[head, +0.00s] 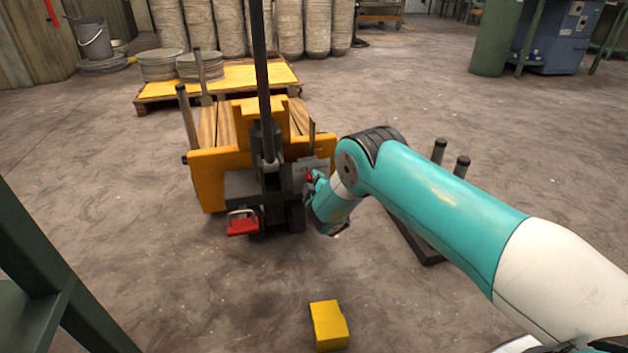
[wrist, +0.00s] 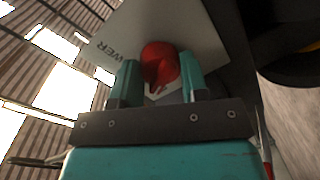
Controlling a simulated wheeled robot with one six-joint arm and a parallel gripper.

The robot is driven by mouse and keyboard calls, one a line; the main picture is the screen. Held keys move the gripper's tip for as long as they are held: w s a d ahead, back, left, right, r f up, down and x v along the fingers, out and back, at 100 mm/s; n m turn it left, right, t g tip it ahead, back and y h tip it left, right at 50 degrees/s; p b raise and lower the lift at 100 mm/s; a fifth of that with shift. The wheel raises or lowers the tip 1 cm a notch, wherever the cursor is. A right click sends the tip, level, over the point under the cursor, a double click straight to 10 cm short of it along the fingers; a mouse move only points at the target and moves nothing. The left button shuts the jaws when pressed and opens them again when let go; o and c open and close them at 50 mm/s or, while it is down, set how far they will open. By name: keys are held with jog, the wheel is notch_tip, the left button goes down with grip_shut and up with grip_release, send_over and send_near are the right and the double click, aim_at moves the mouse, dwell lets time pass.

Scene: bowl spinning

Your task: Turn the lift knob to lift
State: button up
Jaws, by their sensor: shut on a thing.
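The red lift knob (wrist: 160,66) sits on a pale label plate in the wrist view. Part of a word ending in "WER" shows on the plate (wrist: 205,45). My gripper (wrist: 158,85) has its two teal fingers on either side of the knob, shut on it. In the head view the knob is a small red spot (head: 309,177) at the right of the yellow pallet truck (head: 215,175), mostly hidden by my gripper (head: 313,186). The knob's exact turn setting cannot be told.
A red pedal (head: 242,226) sticks out low at the truck's front left. A yellow block (head: 328,325) lies on the floor in front. A dark base with posts (head: 438,152) stands behind my arm. A yellow pallet (head: 250,77) with stacked discs is behind the truck.

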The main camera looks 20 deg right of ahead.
jog(key=shift+a+n, duration=0.1)
jog(key=shift+n, duration=1.4)
jog(key=o, duration=0.9)
jog(key=shift+p, duration=0.3)
jog(key=s+p, duration=0.5)
jog(key=p, duration=0.1)
jog(key=s+p, duration=0.6)
jog(key=s+r+p, duration=0.1)
jog(key=s+p, duration=0.5)
jog(key=p, duration=0.1)
jog(key=shift+s, duration=0.2)
